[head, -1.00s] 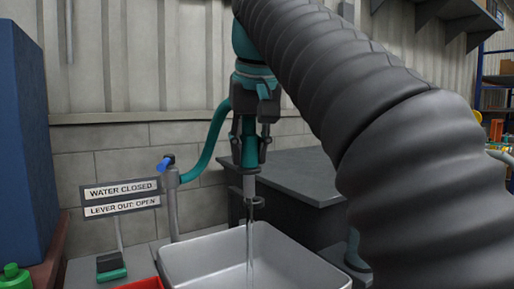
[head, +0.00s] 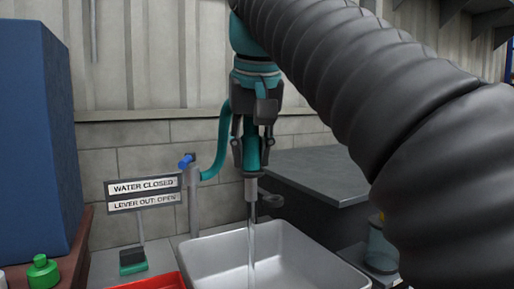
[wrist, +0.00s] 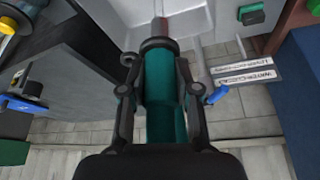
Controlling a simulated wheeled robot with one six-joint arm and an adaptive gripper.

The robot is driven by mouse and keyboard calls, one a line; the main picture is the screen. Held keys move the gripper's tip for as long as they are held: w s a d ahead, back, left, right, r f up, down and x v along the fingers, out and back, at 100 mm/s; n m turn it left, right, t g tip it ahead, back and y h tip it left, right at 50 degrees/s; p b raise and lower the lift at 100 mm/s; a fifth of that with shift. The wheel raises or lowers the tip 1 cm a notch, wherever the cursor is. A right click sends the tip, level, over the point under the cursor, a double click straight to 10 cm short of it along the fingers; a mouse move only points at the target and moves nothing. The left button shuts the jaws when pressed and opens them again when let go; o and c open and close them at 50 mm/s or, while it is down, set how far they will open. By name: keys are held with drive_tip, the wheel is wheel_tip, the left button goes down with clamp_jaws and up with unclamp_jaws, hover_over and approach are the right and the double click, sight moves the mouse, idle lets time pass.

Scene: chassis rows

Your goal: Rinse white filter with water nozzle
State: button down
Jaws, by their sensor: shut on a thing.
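My gripper (head: 253,150) is shut on the teal water nozzle (head: 252,180). The nozzle points straight down over the grey basin (head: 215,262). A clear stream of water (head: 252,235) runs from its tip into the basin. In the wrist view, my gripper's fingers (wrist: 158,75) clasp both sides of the teal nozzle body (wrist: 160,95). A teal hose (head: 215,160) joins the nozzle to a grey standpipe (head: 193,205) with a blue lever (head: 186,161). No white filter can be made out; the basin's floor is only partly visible.
A sign (head: 143,194) reading "WATER CLOSED" and "LEVER OUT: OPEN" stands left of the standpipe. A red tray (head: 160,283) is at the lower left, with a green bottle (head: 42,272) further left. A dark counter (head: 320,172) and a dark ring-like part (head: 271,201) are right of the nozzle.

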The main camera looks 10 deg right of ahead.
drive_tip(key=shift+s, duration=0.2)
idle(0.4)
drive_tip(key=shift+s, duration=0.3)
drive_tip(key=shift+w+d, duration=0.15)
drive_tip(key=shift+w, duration=0.1)
drive_tip(key=shift+w+d, duration=0.25)
drive_tip(key=shift+w, duration=0.15)
drive_tip(key=shift+w+a, duration=0.1)
drive_tip(key=shift+a, duration=0.15)
idle(0.4)
drive_tip(key=shift+w+a, duration=0.2)
drive_tip(key=shift+a, duration=0.25)
